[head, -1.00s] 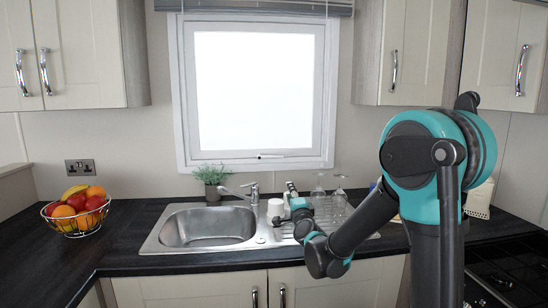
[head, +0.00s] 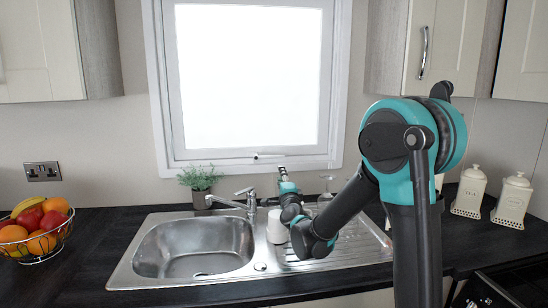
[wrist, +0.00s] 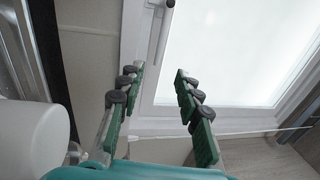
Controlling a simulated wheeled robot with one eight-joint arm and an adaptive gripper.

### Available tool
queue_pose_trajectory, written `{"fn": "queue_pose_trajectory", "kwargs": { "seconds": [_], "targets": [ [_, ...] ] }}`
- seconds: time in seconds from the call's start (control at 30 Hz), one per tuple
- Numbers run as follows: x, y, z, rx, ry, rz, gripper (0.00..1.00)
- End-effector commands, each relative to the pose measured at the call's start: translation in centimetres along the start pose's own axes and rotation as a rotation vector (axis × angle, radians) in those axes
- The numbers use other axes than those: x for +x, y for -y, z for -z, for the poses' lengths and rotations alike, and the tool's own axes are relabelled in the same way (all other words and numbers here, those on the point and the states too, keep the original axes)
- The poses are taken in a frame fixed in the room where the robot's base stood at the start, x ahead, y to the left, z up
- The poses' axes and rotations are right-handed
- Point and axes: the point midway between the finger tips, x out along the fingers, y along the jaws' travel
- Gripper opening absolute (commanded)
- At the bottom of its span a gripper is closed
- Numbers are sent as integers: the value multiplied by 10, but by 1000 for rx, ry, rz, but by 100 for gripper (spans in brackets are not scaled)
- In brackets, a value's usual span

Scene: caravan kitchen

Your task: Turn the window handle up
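The window (head: 248,75) has a white frame and a small handle (head: 256,157) on its bottom rail. In the wrist view the handle (wrist: 163,35) is a grey bar lying along the frame, beyond my fingertips. My gripper (head: 283,172) is raised above the draining board, just below and right of the handle in the head view. In the wrist view my gripper (wrist: 159,72) is open, with nothing between its green-padded fingers. It appears apart from the handle.
A tap (head: 248,200) and a potted plant (head: 199,182) stand left of my gripper, behind the sink (head: 195,245). A white cup (head: 277,227) and a glass (head: 326,187) stand close by. A fruit bowl (head: 40,243) is far left, canisters (head: 469,190) right.

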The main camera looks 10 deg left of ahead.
Motion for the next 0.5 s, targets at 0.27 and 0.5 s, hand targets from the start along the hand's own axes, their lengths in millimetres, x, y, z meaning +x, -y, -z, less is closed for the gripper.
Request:
{"fn": "queue_pose_trajectory", "kwargs": {
  "seconds": [0.27, 0.5],
  "targets": [
    [51, 0, 1, 0, -2, 0, 34],
    [98, 0, 0, -1, -1, 0, 34]
  ]
}}
